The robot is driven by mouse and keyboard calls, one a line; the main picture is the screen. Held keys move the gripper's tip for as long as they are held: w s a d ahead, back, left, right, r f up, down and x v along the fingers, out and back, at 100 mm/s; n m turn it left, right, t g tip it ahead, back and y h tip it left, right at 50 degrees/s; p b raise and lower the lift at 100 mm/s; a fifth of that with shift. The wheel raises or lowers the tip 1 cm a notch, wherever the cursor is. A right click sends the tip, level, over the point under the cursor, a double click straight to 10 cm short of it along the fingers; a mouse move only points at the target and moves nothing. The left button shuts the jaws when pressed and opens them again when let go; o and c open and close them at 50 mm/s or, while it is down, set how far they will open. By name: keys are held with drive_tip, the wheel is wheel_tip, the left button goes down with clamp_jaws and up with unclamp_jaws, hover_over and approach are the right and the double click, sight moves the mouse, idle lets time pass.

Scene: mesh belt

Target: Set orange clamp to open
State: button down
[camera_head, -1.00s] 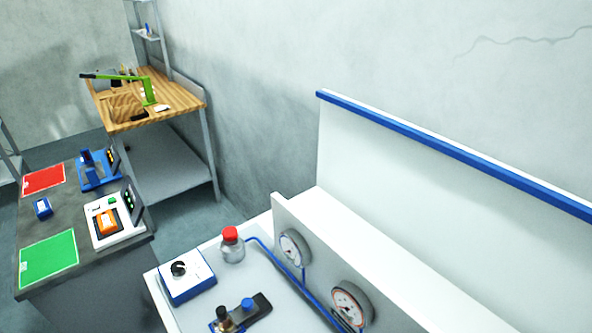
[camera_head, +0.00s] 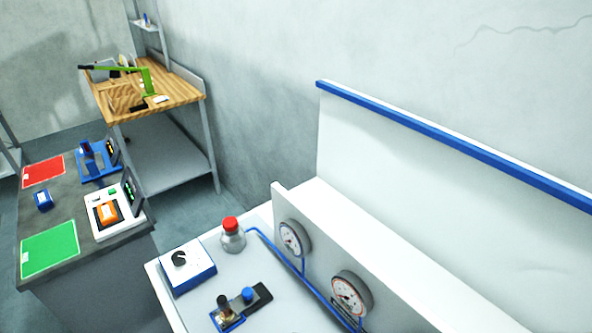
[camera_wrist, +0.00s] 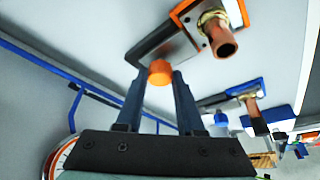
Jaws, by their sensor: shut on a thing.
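The orange clamp (camera_wrist: 203,18) is at the top of the wrist view, with an orange rim, a brass fitting and a copper-coloured pipe stub. Its dark lever (camera_wrist: 152,42) runs down and left to an orange knob (camera_wrist: 159,73). My gripper (camera_wrist: 159,80) is shut on this knob, one dark finger on each side. The lever lies across the plate, pointing away from the pipe stub. The head view shows neither the orange clamp nor my gripper.
A blue clamp (camera_wrist: 240,94) sits to the right in the wrist view, its blue knob (camera_wrist: 221,119) near my right finger. In the head view, a red-capped bottle (camera_head: 232,238), a dial box (camera_head: 186,267) and gauges (camera_head: 350,294) stand on the bench.

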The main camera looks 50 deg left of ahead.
drive_tip(key=shift+w, duration=0.9)
drive_tip(key=c, duration=0.9)
unclamp_jaws()
drive_tip(key=shift+r, duration=0.1)
drive_tip(key=o, duration=0.4)
drive_tip(key=shift+s, duration=0.1)
drive_tip(key=b+v, duration=0.1)
drive_tip(key=v, duration=1.1)
drive_tip(key=shift+d+r+b, duration=0.2)
drive_tip(key=shift+r+b, duration=0.1)
drive_tip(key=shift+r, duration=0.05)
